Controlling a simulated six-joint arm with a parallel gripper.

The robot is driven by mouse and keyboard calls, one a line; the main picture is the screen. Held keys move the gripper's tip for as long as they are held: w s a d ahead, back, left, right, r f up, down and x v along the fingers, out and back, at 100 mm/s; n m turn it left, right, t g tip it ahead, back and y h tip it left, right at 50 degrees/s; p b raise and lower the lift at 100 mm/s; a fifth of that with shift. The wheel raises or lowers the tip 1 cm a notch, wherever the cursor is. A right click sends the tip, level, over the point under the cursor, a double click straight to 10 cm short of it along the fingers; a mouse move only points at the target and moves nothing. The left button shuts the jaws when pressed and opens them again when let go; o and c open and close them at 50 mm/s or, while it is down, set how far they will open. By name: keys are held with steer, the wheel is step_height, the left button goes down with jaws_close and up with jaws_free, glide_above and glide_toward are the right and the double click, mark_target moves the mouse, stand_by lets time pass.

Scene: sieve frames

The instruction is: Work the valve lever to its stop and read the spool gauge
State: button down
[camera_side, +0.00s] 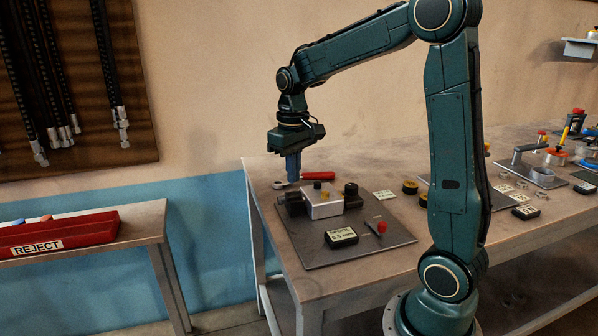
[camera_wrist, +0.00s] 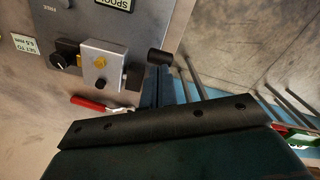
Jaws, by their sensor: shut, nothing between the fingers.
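A silver valve block (camera_side: 322,204) with black end pieces and a yellow fitting sits on a grey plate (camera_side: 345,254). It also shows in the wrist view (camera_wrist: 104,66). A red-tipped lever (camera_side: 381,226) stands at the plate's right side; I do not see it in the wrist view. The black spool gauge (camera_side: 341,237) lies in front of the block; its reading is too small to be sure of. My gripper (camera_side: 293,178) is shut and empty, pointing down behind the block's left end. Its blue fingers (camera_wrist: 166,85) show beside the block's black end in the wrist view.
A red-handled tool (camera_side: 318,176) lies behind the block, close to my gripper. A "SET TO" label (camera_side: 384,195) lies on the bench (camera_side: 270,176). A red REJECT tray (camera_side: 60,232) stands on the left table. Other fixtures crowd the bench's right side.

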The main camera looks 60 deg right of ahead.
steer(key=shift+r, duration=0.1)
steer(key=shift+r, duration=1.4)
steer(key=shift+r, duration=0.1)
step_height(320, 180, up, 4)
steer(key=shift+f, duration=0.1)
steer(key=shift+a, duration=0.1)
steer(key=s+a+f+n+t, duration=0.1)
steer(key=s+a+t, duration=0.1)
steer(key=s+a, duration=0.4)
steer(key=s+a+f+n+t, duration=0.1)
steer(key=s+a+n+t, duration=0.1)
steer(key=s+a, duration=0.5)
steer(key=s+t, duration=0.1)
steer(key=s, duration=0.3)
steer(key=shift+s+t, duration=0.15)
steer(key=shift+t, duration=0.15)
